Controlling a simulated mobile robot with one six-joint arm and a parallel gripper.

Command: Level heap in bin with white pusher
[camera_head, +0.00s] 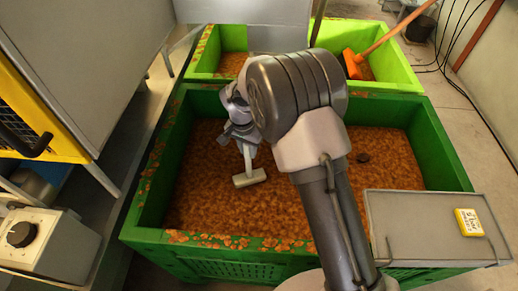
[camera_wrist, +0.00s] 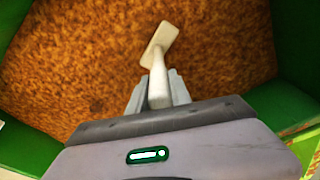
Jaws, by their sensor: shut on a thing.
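The white pusher (camera_head: 249,178) hangs from my gripper (camera_head: 243,136) over the dark green bin (camera_head: 152,208). Its flat head points down, at or just above the brown heap (camera_head: 215,205); I cannot tell whether it touches. In the wrist view the pusher's handle runs between the fingers of my gripper (camera_wrist: 158,92), and its head (camera_wrist: 162,38) lies beyond them over the heap. My gripper is shut on the handle. The heap (camera_wrist: 70,60) fills the bin's floor and looks mostly even. My arm hides part of the bin's middle and back.
A light green bin (camera_head: 395,72) with an orange tool (camera_head: 354,64) stands behind. A yellow-framed machine (camera_head: 30,115) stands left.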

